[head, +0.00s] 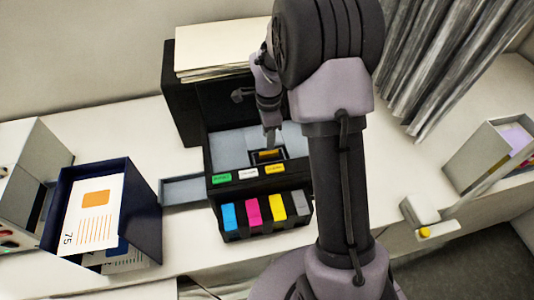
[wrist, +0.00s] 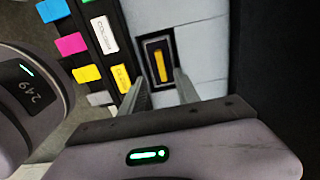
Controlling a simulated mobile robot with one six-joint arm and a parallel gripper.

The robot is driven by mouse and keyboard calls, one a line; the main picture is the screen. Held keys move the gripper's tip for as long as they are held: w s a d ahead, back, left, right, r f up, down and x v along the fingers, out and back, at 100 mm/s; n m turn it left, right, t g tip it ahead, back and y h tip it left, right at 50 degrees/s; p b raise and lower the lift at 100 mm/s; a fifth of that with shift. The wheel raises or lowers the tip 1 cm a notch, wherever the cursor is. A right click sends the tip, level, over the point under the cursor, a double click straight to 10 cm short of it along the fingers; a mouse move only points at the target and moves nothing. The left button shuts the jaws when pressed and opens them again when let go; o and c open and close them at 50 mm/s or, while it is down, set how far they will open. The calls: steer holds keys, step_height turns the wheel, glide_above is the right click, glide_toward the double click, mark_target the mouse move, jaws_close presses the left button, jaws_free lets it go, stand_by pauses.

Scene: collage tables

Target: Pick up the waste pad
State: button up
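The waste pad seems to be the small dark block with a yellow strip (wrist: 161,62), seated in a square recess in the printer's grey top. In the head view the yellow strip (head: 268,154) shows just below my gripper's tip. I cannot tell whether the fingertips reach into the recess.
The black printer (head: 262,233) has cyan, magenta, yellow and grey cartridges in front and green, white and yellow labels above. A paper stack (head: 222,47) rests on its back. A dark blue box (head: 147,212) with printed sheets stands at left. A grey bin (head: 480,160) stands at right.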

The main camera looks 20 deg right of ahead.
mark_target(269, 152)
step_height(269, 152, down, 7)
steer(key=shift+d+r+p, duration=0.1)
steer(key=shift+r+p, duration=0.05)
steer(key=shift+p, duration=0.45)
steer(key=shift+w+f, duration=0.2)
steer(key=shift+f, duration=0.1)
steer(key=shift+s, duration=0.15)
steer(key=c, duration=0.4)
jaws_close()
